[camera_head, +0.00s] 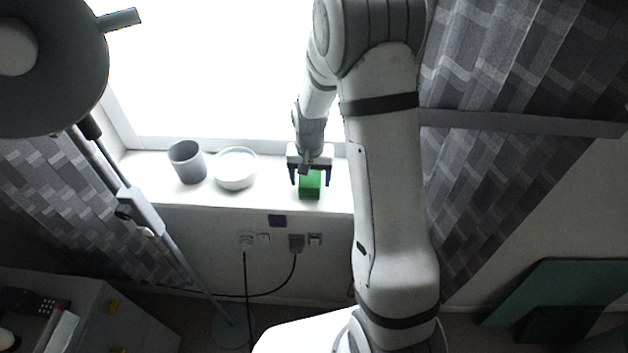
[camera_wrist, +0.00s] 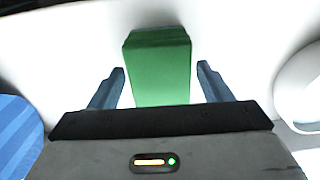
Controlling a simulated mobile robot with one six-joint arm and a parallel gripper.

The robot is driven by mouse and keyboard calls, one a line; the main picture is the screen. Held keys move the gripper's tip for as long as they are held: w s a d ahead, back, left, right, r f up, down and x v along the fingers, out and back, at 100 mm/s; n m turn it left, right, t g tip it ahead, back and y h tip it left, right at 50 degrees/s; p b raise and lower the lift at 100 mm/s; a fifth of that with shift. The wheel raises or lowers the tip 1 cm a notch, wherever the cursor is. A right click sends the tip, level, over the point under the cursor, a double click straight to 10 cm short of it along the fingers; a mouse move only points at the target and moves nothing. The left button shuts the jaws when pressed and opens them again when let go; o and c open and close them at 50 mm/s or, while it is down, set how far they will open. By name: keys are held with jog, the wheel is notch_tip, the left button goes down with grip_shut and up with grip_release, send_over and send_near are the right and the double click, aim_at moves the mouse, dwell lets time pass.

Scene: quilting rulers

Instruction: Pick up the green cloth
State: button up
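The green cloth (camera_head: 310,186) looks like a small folded block and sits on the white window sill, near the sill's front edge. It also shows in the wrist view (camera_wrist: 160,68), upright in the picture and centred. My gripper (camera_head: 311,180) is right above and around it, pointing down at the sill. In the wrist view my gripper (camera_wrist: 162,88) is open, with one blue-grey finger on each side of the cloth. A white gap shows between each finger and the cloth. The cloth's far underside is hidden.
A white bowl (camera_head: 236,170) and a grey cup (camera_head: 187,162) stand on the window sill (camera_head: 270,192) to the left. A lamp (camera_head: 45,60) with a slanting pole stands at far left. Patterned curtains (camera_head: 480,90) hang at right. Sockets and cables are below the sill.

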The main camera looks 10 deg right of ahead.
aim_at(310, 176)
jog(key=c, duration=1)
jog(key=shift+o, duration=0.2)
jog(key=shift+r, duration=0.15)
notch_tip(310, 176, up, 10)
jog(key=shift+f+b, duration=0.1)
jog(key=shift+b, duration=0.55)
jog(key=o, duration=0.5)
jog(key=shift+c, duration=0.2)
jog(key=c, duration=0.4)
